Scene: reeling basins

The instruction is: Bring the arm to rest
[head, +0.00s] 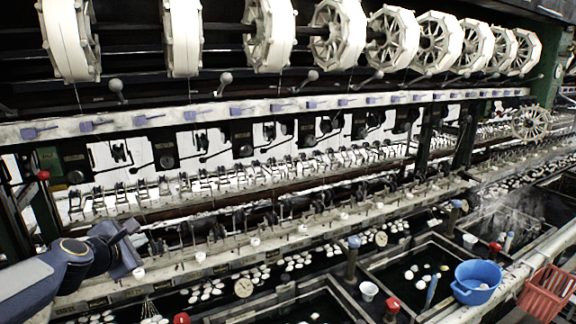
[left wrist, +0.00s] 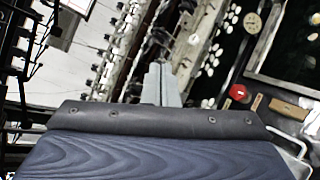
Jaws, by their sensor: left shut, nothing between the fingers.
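My left arm comes in from the lower left in the head view. Its left gripper (head: 126,262) hangs in front of the reeling machine's lower ledge, beside a small white cup on it. In the left wrist view the gripper fingers (left wrist: 161,84) are together, with nothing between them. The reeling machine (head: 290,195) fills the back, with a row of white reels (head: 268,35) above. My right gripper does not show in either view.
Dark water basins (head: 300,308) with floating white cocoons (head: 206,289) lie below the ledge. A blue tub (head: 476,282) and a red basket (head: 546,292) stand at the right. A red knob (head: 182,318) is near the bottom left, and it is also in the left wrist view (left wrist: 239,93).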

